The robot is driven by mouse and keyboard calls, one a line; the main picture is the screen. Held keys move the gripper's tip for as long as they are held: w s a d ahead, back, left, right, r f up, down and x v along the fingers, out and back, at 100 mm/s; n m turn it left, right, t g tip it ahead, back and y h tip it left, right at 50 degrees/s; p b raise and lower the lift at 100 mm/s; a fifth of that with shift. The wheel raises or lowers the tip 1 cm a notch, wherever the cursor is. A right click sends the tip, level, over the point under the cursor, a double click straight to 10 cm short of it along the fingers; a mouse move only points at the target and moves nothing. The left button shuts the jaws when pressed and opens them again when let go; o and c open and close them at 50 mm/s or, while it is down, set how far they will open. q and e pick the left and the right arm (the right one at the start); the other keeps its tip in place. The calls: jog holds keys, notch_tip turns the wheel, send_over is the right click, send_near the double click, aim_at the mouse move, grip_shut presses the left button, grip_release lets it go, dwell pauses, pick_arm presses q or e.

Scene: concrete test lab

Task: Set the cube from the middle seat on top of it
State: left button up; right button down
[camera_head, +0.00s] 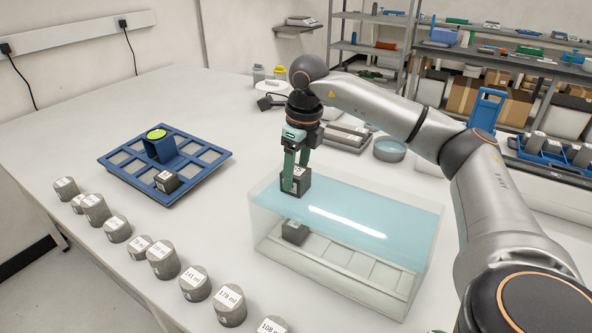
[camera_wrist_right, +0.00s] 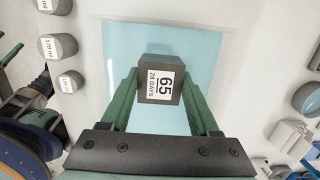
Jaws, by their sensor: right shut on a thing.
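My right gripper (camera_head: 292,187) is shut on a dark grey cube (camera_head: 301,178), with one green finger on each side. In the right wrist view this cube (camera_wrist_right: 161,80) shows a white label reading "65 28 DAYS". It is over the left part of a clear tank (camera_head: 262,236) filled with pale blue water (camera_head: 350,215); I cannot tell whether its bottom touches the water. Another dark cube (camera_head: 295,231) sits low in the tank, at its left end. A third dark cube (camera_head: 167,181) sits in the front of a blue rack (camera_head: 118,176).
Several labelled grey cylinders (camera_head: 162,260) line the table's front left. A round bowl (camera_head: 389,149) and grey devices (camera_head: 346,137) lie behind the tank. The table between rack and tank is clear.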

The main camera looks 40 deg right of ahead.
aim_at(296, 194)
notch_tip(296, 194, down, 4)
jog(key=b, duration=0.3)
jog(key=shift+f+b, duration=0.7)
jog(key=shift+f, duration=0.45)
notch_tip(296, 194, down, 2)
jog(key=shift+f+b, duration=0.1)
jog(key=shift+b, duration=0.7)
jog(key=shift+f, duration=0.3)
jog(key=shift+f, duration=0.15)
jog(key=shift+f, duration=0.4)
jog(key=shift+c, duration=0.2)
grip_release()
